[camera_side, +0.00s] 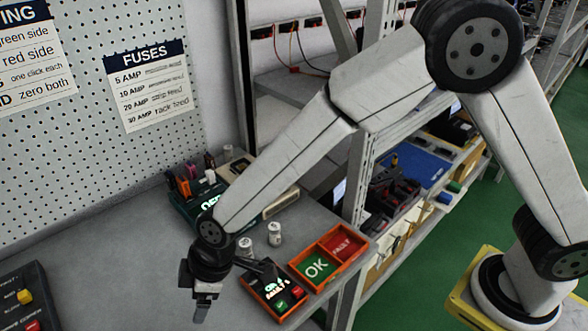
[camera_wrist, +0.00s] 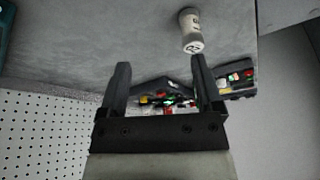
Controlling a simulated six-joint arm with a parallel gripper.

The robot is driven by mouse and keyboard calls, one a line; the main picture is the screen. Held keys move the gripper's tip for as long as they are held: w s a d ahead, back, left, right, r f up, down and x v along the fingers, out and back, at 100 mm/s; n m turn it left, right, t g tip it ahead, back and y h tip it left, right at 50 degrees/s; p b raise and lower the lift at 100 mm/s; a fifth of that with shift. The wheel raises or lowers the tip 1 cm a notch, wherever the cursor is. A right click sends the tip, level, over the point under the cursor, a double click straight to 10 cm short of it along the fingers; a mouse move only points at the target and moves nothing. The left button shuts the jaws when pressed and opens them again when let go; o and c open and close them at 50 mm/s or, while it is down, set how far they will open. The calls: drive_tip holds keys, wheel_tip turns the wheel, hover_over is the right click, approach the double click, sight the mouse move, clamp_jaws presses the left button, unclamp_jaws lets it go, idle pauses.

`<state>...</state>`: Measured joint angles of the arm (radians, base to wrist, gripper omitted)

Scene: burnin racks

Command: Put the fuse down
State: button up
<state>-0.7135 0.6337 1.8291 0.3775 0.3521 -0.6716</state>
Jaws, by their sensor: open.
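Two white cylindrical fuses stand upright on the grey bench in the side view, a left one (camera_side: 245,247) and a right one (camera_side: 274,235). One white fuse (camera_wrist: 190,31) with dark marks on its end shows in the wrist view, just beyond the tip of the right finger; I cannot tell which of the two it is. My gripper (camera_side: 202,305) points down over the bench, in front of the fuses in the side view. In the wrist view my gripper (camera_wrist: 161,70) is open, its fingers apart with no fuse between them.
An orange tray (camera_side: 345,262) has a green OK and a red FAULT compartment. A small tester (camera_side: 274,290) with a lit screen and buttons sits beside it. A dark button box (camera_side: 28,298) is at lower left. A dark green holder (camera_side: 190,207) stands behind, near the pegboard (camera_side: 90,130).

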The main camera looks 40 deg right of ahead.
drive_tip(key=shift+n, duration=0.8)
drive_tip(key=shift+s+a+f, duration=0.2)
drive_tip(key=shift+a+f, duration=0.4)
drive_tip(key=shift+a, duration=0.35)
drive_tip(key=shift+s+a+f, duration=0.25)
drive_tip(key=shift+a+f, duration=0.4)
drive_tip(key=shift+a, duration=0.35)
drive_tip(key=shift+s+a+f, duration=0.2)
drive_tip(key=shift+a+f, duration=0.4)
drive_tip(key=shift+a, duration=0.35)
drive_tip(key=shift+f, duration=0.1)
drive_tip(key=shift+y, duration=0.3)
drive_tip(key=shift+x, duration=2.45)
drive_tip(key=shift+s+a, duration=0.1)
drive_tip(key=shift+c, duration=0.3)
clamp_jaws()
